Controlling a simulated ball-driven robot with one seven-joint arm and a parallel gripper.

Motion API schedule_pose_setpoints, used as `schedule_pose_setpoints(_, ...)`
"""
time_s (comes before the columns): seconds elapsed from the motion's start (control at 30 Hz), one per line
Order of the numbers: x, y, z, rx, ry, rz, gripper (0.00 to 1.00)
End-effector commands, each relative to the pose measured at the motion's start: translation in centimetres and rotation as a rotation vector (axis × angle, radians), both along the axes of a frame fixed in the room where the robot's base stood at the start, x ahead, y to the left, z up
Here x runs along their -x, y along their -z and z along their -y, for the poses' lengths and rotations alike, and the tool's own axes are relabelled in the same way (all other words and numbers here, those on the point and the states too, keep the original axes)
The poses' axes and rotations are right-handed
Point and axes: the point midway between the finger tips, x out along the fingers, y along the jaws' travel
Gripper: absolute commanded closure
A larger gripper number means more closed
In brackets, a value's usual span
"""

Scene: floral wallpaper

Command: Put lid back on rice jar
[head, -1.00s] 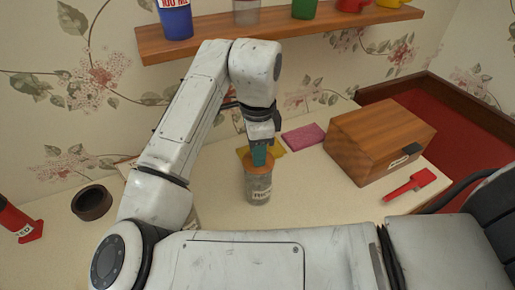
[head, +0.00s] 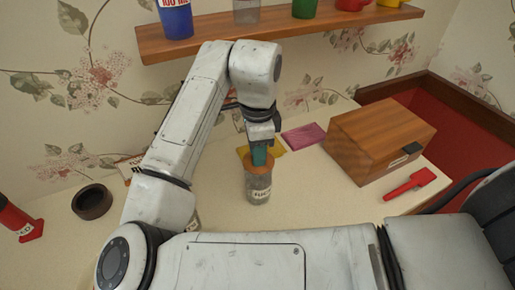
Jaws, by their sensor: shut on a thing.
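The rice jar (head: 258,188) is a clear, labelled cylinder standing upright on the counter, near the middle of the head view. An orange-brown lid (head: 250,167) is at the jar's mouth. I cannot tell whether it is fully seated. My gripper (head: 259,160) points down from above, directly over the jar, shut on the lid. The fingertips and the lid's top are partly hidden by the gripper's teal fingers.
A wooden box (head: 365,140) stands to the right, with a red scoop-like tool (head: 410,184) before it. A pink sponge or cloth (head: 304,135) and a yellow cloth (head: 243,151) lie behind the jar. A dark ring (head: 92,203) is at left. A shelf (head: 300,30) with cups hangs above.

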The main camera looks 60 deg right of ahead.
Motion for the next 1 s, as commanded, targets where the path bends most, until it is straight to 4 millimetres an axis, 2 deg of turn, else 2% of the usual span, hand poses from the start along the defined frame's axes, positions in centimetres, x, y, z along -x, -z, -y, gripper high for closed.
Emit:
schedule_pose_setpoints(0.2,0.01,0.00,-0.01,0.000,0.000,0.000,1.00)
schedule_pose_setpoints(0.23,0.01,0.00,-0.01,0.000,0.000,0.000,0.69)
schedule_pose_setpoints(0.5,0.01,0.01,-0.01,0.000,0.000,0.000,0.43)
schedule_pose_setpoints(0.67,0.01,0.01,-0.01,0.000,0.000,0.000,0.42)
schedule_pose_setpoints(0.93,0.01,0.02,-0.01,0.000,0.000,0.000,0.18)
schedule_pose_setpoints(1.0,0.01,0.02,0.00,0.000,0.000,0.000,0.17)
